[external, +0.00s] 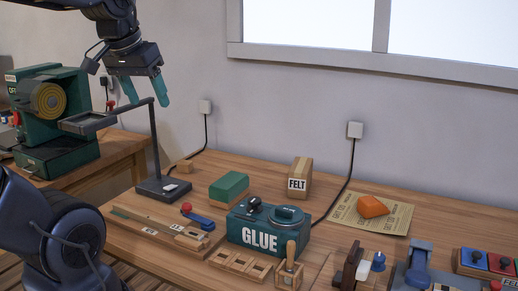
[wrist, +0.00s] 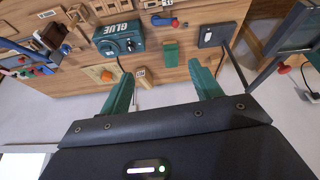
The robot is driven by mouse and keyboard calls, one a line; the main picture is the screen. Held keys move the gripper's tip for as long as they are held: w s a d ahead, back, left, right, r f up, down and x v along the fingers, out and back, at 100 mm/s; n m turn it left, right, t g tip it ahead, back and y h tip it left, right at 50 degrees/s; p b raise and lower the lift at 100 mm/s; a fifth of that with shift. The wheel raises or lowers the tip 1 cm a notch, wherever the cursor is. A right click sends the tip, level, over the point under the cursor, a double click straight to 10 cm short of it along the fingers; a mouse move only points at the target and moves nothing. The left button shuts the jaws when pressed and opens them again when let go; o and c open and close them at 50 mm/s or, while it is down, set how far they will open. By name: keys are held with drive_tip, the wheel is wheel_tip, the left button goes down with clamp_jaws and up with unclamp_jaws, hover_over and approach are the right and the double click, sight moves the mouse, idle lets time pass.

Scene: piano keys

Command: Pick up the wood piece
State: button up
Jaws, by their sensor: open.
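Long wooden strips (external: 150,224) lie along the bench's front left in the external view. My gripper (external: 143,98) has green fingers, spread open and empty, and hangs high above the stand in the external view. In the wrist view my gripper (wrist: 160,76) is also open, with nothing between the fingers.
The dark stand (external: 156,140) rises with a side arm just below my gripper. A green-topped block (external: 229,187), the GLUE box (external: 262,238) and a FELT block (external: 300,178) stand to the right. An orange piece (external: 372,206) lies on sandpaper. A green machine (external: 55,115) stands left.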

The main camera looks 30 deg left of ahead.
drive_tip(key=w+a+n+g, duration=0.1)
drive_tip(key=w+a+n, duration=0.15)
drive_tip(key=w, duration=0.45)
drive_tip(key=w+a+n, duration=0.2)
drive_tip(key=w+n, duration=0.1)
drive_tip(key=w, duration=0.5)
drive_tip(key=n+g, duration=0.3)
drive_tip(key=n, duration=1.1)
hover_over(185, 162)
drive_tip(key=s, duration=0.1)
wheel_tip(185, 162, down, 29)
wheel_tip(185, 162, down, 5)
drive_tip(key=shift+f, duration=0.1)
drive_tip(key=shift+w+f, duration=0.2)
drive_tip(key=shift+f, duration=1.2)
drive_tip(key=shift+w+f, duration=0.15)
drive_tip(key=shift+f, duration=1.25)
drive_tip(key=shift+c, duration=0.4)
drive_tip(key=c, duration=1)
